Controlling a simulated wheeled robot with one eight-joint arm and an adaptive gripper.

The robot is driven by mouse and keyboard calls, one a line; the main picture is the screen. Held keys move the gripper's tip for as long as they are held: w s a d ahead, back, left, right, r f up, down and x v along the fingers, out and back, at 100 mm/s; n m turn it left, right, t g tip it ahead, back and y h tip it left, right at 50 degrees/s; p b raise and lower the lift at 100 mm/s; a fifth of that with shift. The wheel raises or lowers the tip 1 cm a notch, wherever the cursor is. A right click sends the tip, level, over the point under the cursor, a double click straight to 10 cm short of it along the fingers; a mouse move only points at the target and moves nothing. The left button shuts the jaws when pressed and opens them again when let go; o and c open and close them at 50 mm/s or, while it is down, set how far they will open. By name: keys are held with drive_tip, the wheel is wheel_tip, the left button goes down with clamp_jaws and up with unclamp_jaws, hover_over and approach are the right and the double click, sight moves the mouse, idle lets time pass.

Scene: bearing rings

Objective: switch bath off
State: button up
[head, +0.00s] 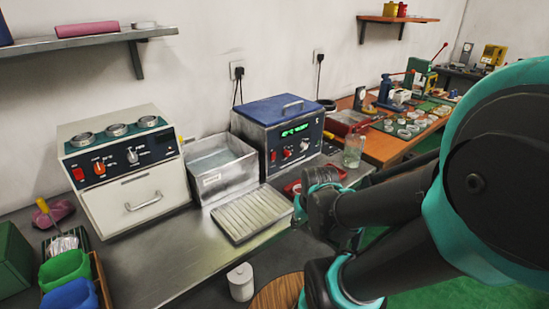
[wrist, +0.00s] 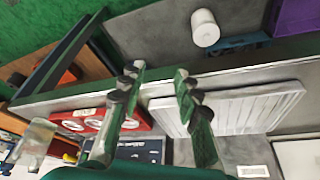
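The bath (head: 283,130) is a grey metal box with a closed blue lid, on the bench against the back wall. Its front has a lit green display (head: 295,129), a red switch (head: 273,156) at the left and two knobs. The switch's exact position is too small to tell. My gripper (wrist: 158,73) shows in the wrist view with its two green fingers apart and nothing between them. It is above the bench, in front of the bath. A dark blue panel with faint lettering (wrist: 140,151) shows beyond the fingers, probably part of the bath.
A ribbed tray (head: 250,212) lies before an open metal tank (head: 218,165). A red tray (wrist: 92,121) with round parts and a glass jar (head: 353,151) stand near the bath. A cream oven (head: 130,170) is at left. A white cylinder (head: 241,282) stands in front.

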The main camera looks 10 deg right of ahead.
drive_tip(key=shift+w+a+r+m, duration=0.1)
drive_tip(key=shift+w+r+m, duration=0.15)
drive_tip(key=shift+w+m, duration=0.4)
drive_tip(key=c, duration=0.5)
drive_tip(key=w+r+m+y, duration=0.1)
drive_tip(key=w+m, duration=0.1)
drive_tip(key=m, duration=0.2)
drive_tip(key=w+r+m+t+y, duration=0.1)
drive_tip(key=w+r+m, duration=0.1)
drive_tip(key=m, duration=0.3)
drive_tip(key=w+r+m+y, duration=0.1)
drive_tip(key=w+r+m, duration=0.1)
drive_tip(key=w+m, duration=0.1)
drive_tip(key=shift+w+a+m+t, duration=0.2)
drive_tip(key=shift+w+m+t, duration=0.15)
drive_tip(key=shift+m, duration=0.4)
clamp_jaws()
drive_tip(key=w+d+r+m+t+y, duration=0.1)
drive_tip(key=w+d+r+m, duration=0.1)
drive_tip(key=w+r+m, duration=0.2)
drive_tip(key=w+d+r+m+t+y, duration=0.1)
drive_tip(key=w+r+m, duration=0.3)
drive_tip(key=m, duration=0.7)
drive_tip(key=shift+w+d+t, duration=0.55)
drive_tip(key=shift+w+d, duration=0.05)
drive_tip(key=shift+d, duration=0.15)
